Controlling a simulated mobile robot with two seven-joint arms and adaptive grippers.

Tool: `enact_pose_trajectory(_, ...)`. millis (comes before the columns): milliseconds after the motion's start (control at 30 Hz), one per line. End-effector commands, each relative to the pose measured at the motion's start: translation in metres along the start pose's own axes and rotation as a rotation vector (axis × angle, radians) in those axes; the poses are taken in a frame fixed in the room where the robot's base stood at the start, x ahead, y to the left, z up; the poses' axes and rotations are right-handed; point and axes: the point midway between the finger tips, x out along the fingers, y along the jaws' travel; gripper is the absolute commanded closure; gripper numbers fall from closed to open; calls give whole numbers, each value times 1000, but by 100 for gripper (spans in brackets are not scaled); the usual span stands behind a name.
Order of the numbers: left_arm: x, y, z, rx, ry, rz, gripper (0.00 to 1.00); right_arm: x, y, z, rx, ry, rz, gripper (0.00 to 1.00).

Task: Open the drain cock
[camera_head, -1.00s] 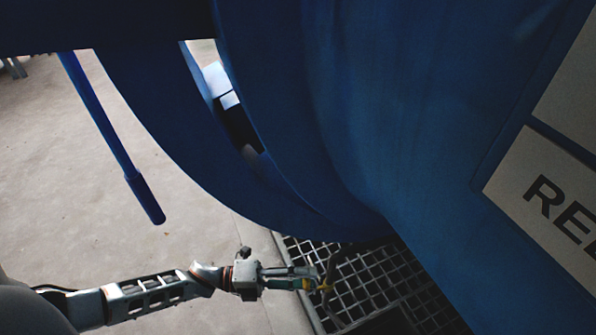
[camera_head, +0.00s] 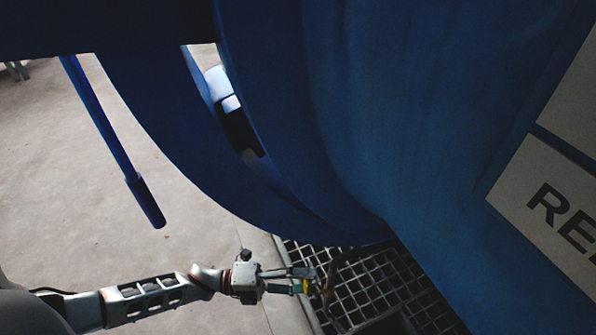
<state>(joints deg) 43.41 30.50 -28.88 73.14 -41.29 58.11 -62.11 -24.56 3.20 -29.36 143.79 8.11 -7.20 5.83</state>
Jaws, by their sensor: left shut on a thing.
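The drain cock (camera_head: 328,291) is a small brassy fitting with a yellow part, on a thin pipe below the blue autoclave vessel (camera_head: 370,130), low in the picture. My left gripper (camera_head: 306,283) reaches in from the left and is shut on the drain cock's handle at its fingertips. The handle is small and partly hidden by the fingers, so its exact angle is hard to tell. My right gripper is not in view.
A metal grating (camera_head: 372,285) lies under the vessel. A blue lever (camera_head: 115,150) hangs at the left over bare concrete floor (camera_head: 60,200). A lettered sign (camera_head: 550,205) is on the vessel's right side.

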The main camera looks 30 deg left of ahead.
Motion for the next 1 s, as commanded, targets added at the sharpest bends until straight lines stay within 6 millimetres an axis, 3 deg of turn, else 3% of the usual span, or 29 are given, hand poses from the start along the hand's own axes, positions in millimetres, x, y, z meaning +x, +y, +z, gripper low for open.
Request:
enact_pose_trajectory(533,-98,-4,-5,5,1,9,51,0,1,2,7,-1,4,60)
enact_pose_trajectory(700,-111,-6,-6,7,1,8,51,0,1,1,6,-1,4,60)
enact_pose_trajectory(1000,-113,-7,-5,11,1,7,51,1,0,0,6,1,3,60)
